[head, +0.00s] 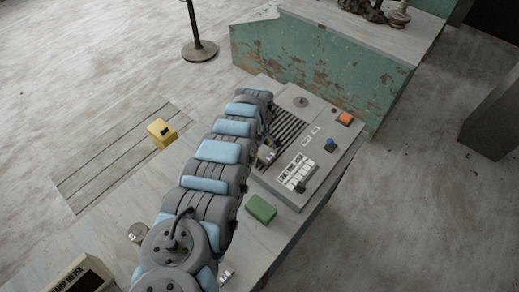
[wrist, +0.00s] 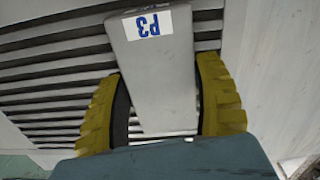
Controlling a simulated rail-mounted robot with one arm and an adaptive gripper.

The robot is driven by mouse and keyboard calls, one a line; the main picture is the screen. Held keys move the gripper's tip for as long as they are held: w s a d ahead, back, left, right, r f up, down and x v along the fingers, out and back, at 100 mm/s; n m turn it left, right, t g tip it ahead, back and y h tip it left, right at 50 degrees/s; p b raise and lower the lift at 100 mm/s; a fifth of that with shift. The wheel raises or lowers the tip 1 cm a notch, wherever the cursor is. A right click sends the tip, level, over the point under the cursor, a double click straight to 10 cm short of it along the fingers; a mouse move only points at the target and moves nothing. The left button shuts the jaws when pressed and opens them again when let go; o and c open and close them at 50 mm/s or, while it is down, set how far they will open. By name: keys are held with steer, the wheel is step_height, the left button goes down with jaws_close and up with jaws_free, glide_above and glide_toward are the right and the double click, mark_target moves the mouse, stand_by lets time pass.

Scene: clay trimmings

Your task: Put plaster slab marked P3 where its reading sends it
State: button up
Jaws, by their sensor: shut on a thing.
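The plaster slab marked P3 (wrist: 158,88) is a pale grey bar with a white label and blue lettering, which appears upside down in the wrist view. My gripper (wrist: 157,68) has its yellow, dark-padded fingers on both sides of the slab and is shut on it. The slab lies in front of dark slats in this view; whether it touches them I cannot tell. In the head view my gripper (head: 266,155) is mostly hidden by my arm, beside the slatted part of a grey panel (head: 327,172). A damp meter (head: 80,279) stands at the lower left.
A green block (head: 261,208) lies on the bench right of my arm. A yellow block (head: 161,132) stands left of it. A worn green cabinet (head: 310,70) stands behind.

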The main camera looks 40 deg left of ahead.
mark_target(260, 150)
steer(key=o, duration=1.3)
steer(key=shift+f, duration=0.1)
steer(key=shift+c, duration=0.2)
step_height(260, 150, up, 12)
steer(key=shift+p, duration=0.45)
steer(key=shift+d, duration=0.1)
